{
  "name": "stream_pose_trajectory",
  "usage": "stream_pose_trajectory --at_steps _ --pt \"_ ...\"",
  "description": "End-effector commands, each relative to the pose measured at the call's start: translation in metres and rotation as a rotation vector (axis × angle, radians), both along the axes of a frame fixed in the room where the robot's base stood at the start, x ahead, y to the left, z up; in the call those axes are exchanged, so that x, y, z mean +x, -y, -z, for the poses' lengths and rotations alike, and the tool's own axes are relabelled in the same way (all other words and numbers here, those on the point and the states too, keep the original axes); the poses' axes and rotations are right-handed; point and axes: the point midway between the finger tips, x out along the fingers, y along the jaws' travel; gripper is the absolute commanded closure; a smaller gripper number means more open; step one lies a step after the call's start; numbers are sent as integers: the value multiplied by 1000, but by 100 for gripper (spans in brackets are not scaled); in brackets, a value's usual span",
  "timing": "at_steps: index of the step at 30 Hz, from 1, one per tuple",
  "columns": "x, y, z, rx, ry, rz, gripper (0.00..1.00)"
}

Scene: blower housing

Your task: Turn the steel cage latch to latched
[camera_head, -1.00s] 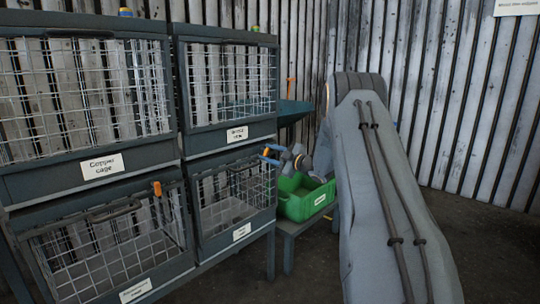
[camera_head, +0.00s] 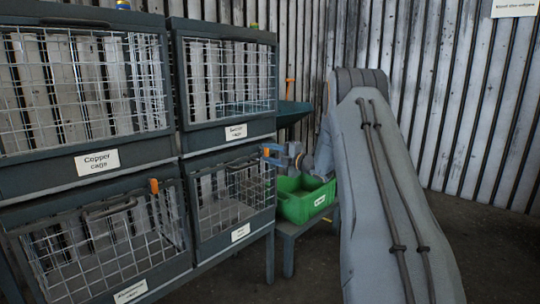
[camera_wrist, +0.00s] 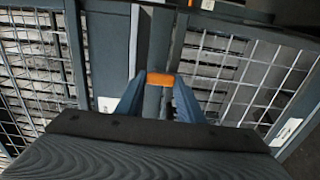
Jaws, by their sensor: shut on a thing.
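The lower right cage (camera_head: 262,213) has a dark frame, a wire mesh front and a small white label too small to read. My gripper (camera_head: 272,154) is at this cage's upper right corner. It is shut on an orange latch handle (camera_head: 265,150). In the wrist view the orange handle (camera_wrist: 160,78) lies crosswise between the two blue-grey fingertips (camera_wrist: 160,84), in front of a dark frame post. The fingers and the small picture hide the latch's pivot, so I cannot tell its exact angle.
The copper cage (camera_head: 45,183) is upper left. The lower left cage (camera_head: 180,262) has an upright orange latch (camera_head: 154,186). Another cage (camera_head: 205,138) sits upper right. A green bin (camera_head: 297,208) stands on a low stand (camera_head: 289,245) below my gripper. Open floor lies in front.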

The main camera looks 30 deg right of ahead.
Motion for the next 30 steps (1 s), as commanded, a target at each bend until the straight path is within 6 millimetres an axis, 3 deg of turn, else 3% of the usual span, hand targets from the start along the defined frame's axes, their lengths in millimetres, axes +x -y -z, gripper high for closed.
stream_pose_trajectory --at_steps 16,17,20,30 --pt "-1 5 2 -23 5 8 88" --pt "-1 5 2 -23 5 8 62" --pt "-1 3 1 -22 6 5 47" --pt "-2 0 0 -21 7 -1 47"
